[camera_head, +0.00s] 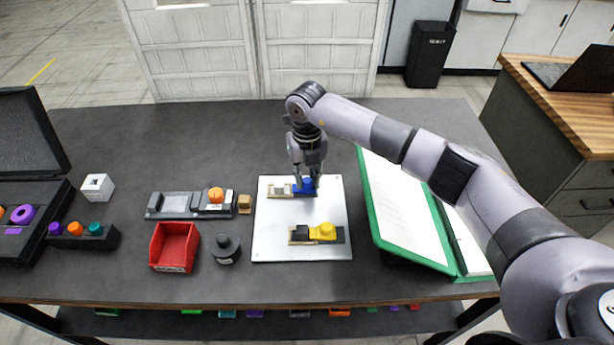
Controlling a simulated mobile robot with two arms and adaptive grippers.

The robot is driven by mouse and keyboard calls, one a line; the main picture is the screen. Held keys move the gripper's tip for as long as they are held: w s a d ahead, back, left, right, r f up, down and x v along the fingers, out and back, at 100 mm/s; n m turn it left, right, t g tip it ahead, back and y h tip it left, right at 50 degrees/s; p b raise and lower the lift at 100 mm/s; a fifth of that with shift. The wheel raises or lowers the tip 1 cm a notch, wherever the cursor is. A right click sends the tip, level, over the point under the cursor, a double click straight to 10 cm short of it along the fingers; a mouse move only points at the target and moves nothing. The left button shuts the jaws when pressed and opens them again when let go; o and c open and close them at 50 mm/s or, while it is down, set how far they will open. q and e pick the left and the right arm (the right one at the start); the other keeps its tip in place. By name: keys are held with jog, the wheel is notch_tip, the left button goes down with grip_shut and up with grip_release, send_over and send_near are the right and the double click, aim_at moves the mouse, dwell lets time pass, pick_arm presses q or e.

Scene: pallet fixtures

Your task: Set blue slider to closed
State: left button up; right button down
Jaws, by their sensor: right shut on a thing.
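The blue slider (299,193) sits on the upper part of a pale metal plate (275,220) on the dark table. It is at the right part of its short track, and a pale stretch of track (277,192) shows to its left. My right gripper (306,178) reaches down from above and is shut on the blue slider's knob, hiding part of it. A yellow slider (322,231) is on the lower part of the same plate, with a dark block to its left. My left gripper is not in view.
A green-edged binder (405,205) lies right of the plate. Left of it are a dark knob piece (227,248), a red bin (174,247), a grey fixture with an orange knob (216,195) and a white cube (97,187). The table behind the plate is clear.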

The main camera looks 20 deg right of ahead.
dwell(0.4)
jog(key=shift+w+a+f+b, duration=0.15)
jog(key=shift+a+b, duration=0.4)
jog(key=shift+b, duration=0.1)
jog(key=shift+w+a, duration=0.1)
jog(key=shift+a, duration=0.25)
jog(key=shift+r, duration=0.2)
jog(key=c, duration=1.4)
grip_release()
jog(key=shift+a, duration=0.2)
jog(key=shift+d, duration=0.1)
